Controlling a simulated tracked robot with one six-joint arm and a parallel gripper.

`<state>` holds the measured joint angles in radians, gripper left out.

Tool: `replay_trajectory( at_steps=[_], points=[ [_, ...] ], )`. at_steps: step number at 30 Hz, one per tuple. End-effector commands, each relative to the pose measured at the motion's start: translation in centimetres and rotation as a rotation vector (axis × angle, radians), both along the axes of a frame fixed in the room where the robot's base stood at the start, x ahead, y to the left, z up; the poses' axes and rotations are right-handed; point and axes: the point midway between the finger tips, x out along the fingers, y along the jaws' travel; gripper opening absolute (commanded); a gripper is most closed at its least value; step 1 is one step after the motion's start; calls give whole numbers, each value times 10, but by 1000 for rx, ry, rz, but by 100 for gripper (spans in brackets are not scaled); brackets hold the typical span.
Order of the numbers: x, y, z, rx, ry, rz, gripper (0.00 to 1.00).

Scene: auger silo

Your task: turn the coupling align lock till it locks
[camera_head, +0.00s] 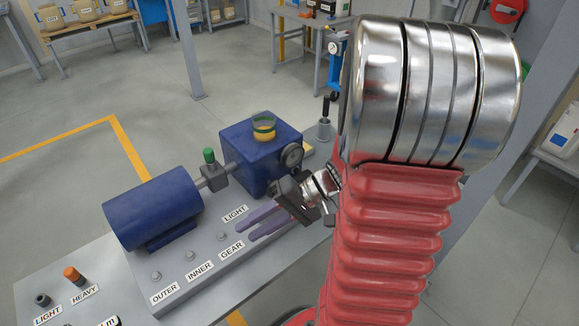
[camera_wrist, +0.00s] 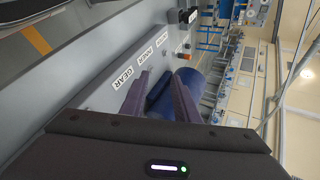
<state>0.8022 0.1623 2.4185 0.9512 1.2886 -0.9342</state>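The coupling between the blue motor (camera_head: 152,210) and the blue gearbox (camera_head: 258,158) shows as a grey block (camera_head: 213,179) on the shaft, with a green-topped knob (camera_head: 209,156) standing upright on it. I take this knob to be the align lock; no label on it is readable. My gripper (camera_head: 236,230) is to the right of and nearer than the coupling, over the front of the grey base. Its two purple fingers are apart with nothing between them, also in the wrist view (camera_wrist: 160,76). The coupling is not clearly visible in the wrist view; the blue motor (camera_wrist: 202,82) shows beyond the fingers.
The bench front carries OUTER, INNER, GEAR and LIGHT labels with small studs. A yellow-ringed cap (camera_head: 264,128) and a round dial (camera_head: 292,155) are on the gearbox. An orange-topped peg (camera_head: 74,275) stands at the lower left. A grey post (camera_head: 324,127) stands behind the gearbox.

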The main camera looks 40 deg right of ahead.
Motion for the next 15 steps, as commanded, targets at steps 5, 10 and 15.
replay_trajectory(
  at_steps=[5,10,15],
  points=[
    [14,-34,-11,126,-77,-147,28],
    [23,-74,-23,214,-171,-306,28],
    [25,-120,-38,273,-272,-483,28]
  ],
)
